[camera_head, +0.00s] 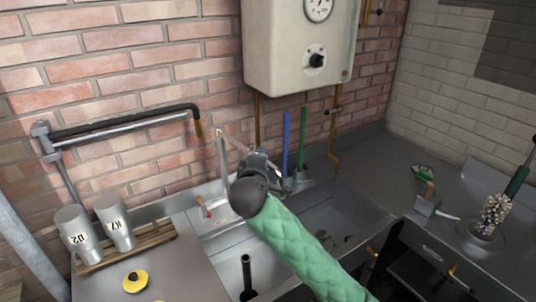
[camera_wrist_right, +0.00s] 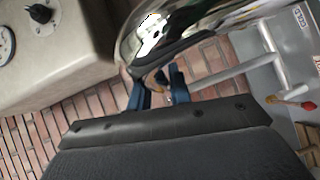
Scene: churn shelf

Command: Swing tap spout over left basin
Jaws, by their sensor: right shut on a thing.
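The tap's grey pipe (camera_head: 223,160) rises behind the sink, and its spout (camera_head: 236,143) runs right to my right gripper (camera_head: 262,162). The gripper hides the spout's outer end. In the right wrist view, the spout (camera_wrist_right: 235,72) reaches the blue fingers (camera_wrist_right: 158,90) of my right gripper, which is shut on it. A red-tipped tap lever (camera_head: 206,210) shows below. The left basin (camera_head: 222,242) holds a black standpipe (camera_head: 247,275). The right basin (camera_head: 345,212) has dark bits in it and is partly covered by my green-sleeved arm. My left gripper is not in view.
A white boiler (camera_head: 298,55) hangs above the sink. Blue (camera_head: 286,130) and green (camera_head: 303,135) upright rods stand right of my gripper. Two labelled cups (camera_head: 112,222) sit on a wooden rack at left. A brush (camera_head: 495,210) stands on the right counter.

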